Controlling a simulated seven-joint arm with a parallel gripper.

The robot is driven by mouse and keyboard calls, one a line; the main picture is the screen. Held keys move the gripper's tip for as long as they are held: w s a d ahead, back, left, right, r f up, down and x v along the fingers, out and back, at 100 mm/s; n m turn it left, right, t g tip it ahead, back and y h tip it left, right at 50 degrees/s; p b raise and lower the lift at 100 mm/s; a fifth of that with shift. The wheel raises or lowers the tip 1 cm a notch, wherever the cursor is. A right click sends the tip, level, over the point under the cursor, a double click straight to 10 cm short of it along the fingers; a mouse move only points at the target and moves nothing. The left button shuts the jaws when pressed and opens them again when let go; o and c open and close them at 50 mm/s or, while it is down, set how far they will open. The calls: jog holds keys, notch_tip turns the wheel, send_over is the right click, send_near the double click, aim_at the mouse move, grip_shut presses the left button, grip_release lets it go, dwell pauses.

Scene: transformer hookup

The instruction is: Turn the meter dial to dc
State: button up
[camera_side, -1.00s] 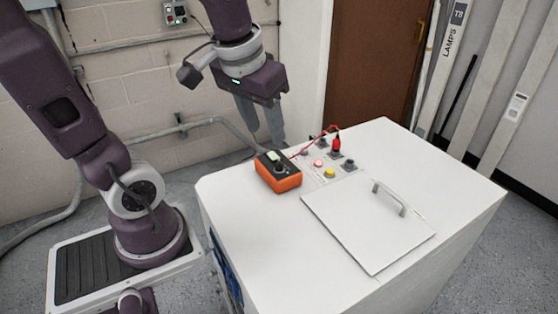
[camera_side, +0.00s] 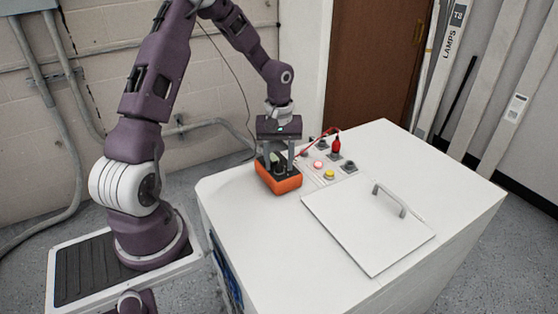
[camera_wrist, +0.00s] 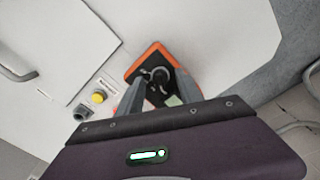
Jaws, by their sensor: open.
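The orange meter (camera_side: 283,184) with a dark face lies on the white cabinet top. Its dark round dial (camera_wrist: 160,75) shows in the wrist view, between and just beyond the fingertips. My gripper (camera_side: 279,168) points down right over the meter, its two fingers apart on either side of the dial. In the wrist view my gripper (camera_wrist: 160,84) is open and empty. The dial's markings are too small to read, so I cannot tell its setting. My fingers partly hide the meter's pale screen (camera_wrist: 173,101).
Right of the meter in the side view stand a red plug (camera_side: 336,146), a lit red button (camera_side: 318,164), a yellow button (camera_side: 329,174) and a dark knob (camera_side: 349,166). A red lead runs nearby. A flat panel with a handle (camera_side: 390,198) lies in front. The cabinet's left front top (camera_side: 250,220) is clear.

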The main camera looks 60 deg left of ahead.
grip_shut()
jog(key=shift+m, duration=0.4)
jog(key=m, duration=0.7)
jog(key=shift+m, duration=0.4)
jog(key=m, duration=0.3)
jog(key=shift+m, duration=2.1)
